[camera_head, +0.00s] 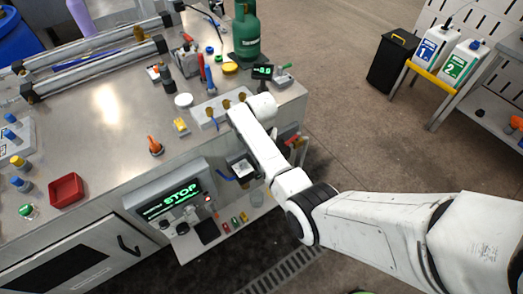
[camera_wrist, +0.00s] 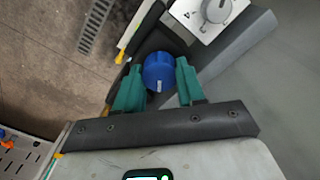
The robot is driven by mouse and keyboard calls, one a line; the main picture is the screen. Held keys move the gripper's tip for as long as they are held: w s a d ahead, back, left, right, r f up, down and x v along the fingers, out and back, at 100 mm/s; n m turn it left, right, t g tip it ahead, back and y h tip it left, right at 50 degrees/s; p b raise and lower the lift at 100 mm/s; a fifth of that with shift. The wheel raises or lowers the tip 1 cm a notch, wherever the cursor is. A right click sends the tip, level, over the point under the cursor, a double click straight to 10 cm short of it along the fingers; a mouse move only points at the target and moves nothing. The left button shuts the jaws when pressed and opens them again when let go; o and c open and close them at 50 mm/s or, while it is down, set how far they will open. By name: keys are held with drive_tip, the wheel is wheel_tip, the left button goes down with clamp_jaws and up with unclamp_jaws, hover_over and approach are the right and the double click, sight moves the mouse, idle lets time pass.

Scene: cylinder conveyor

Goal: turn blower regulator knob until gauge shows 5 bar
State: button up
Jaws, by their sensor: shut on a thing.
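A blue round knob (camera_wrist: 158,72) with a white mark sits between the two green fingers of my gripper (camera_wrist: 157,84) in the wrist view. The fingers are shut on its sides. In the head view my white wrist hides the knob and fingers at the right end of the steel bench. A small black display (camera_head: 262,71) with green digits stands just behind my wrist; its digits are too small to read surely. A dark display with green light (camera_wrist: 148,175) is cut off at the bottom of the wrist view. I cannot tell which display belongs to the knob.
A grey dial (camera_wrist: 216,9) on a white plate is near the knob. A green gas bottle (camera_head: 246,32) stands behind my wrist on the bench. A STOP screen (camera_head: 172,198) is on the bench front.

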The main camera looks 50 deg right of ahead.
drive_tip(key=shift+w+r, duration=0.1)
drive_tip(key=o, duration=0.8)
drive_tip(key=shift+r, duration=0.1)
wheel_tip(320, 180, up, 11)
drive_tip(key=shift+f+b, duration=0.2)
drive_tip(key=shift+b, duration=0.45)
drive_tip(key=s+a+f+n+b, duration=0.1)
drive_tip(key=s+a+f+n, duration=0.2)
drive_tip(key=s, duration=0.6)
drive_tip(key=s+a+f+n+b, duration=0.1)
drive_tip(key=s+a+f+n, duration=0.1)
drive_tip(key=s+a+n, duration=0.2)
drive_tip(key=s+a+f+n+t+b, duration=0.1)
drive_tip(key=s+a+f+n+b, duration=0.1)
drive_tip(key=s+a, duration=0.6)
drive_tip(key=shift+s+f+n, duration=0.3)
drive_tip(key=shift+s+n, duration=0.05)
drive_tip(key=shift+s, duration=0.65)
drive_tip(key=shift+s+f+n, duration=0.25)
drive_tip(key=shift+s+n, duration=0.05)
drive_tip(key=shift+s, duration=0.7)
drive_tip(key=shift+s+f+n, duration=0.3)
drive_tip(key=shift+s+n, duration=0.05)
drive_tip(key=shift+s, duration=0.65)
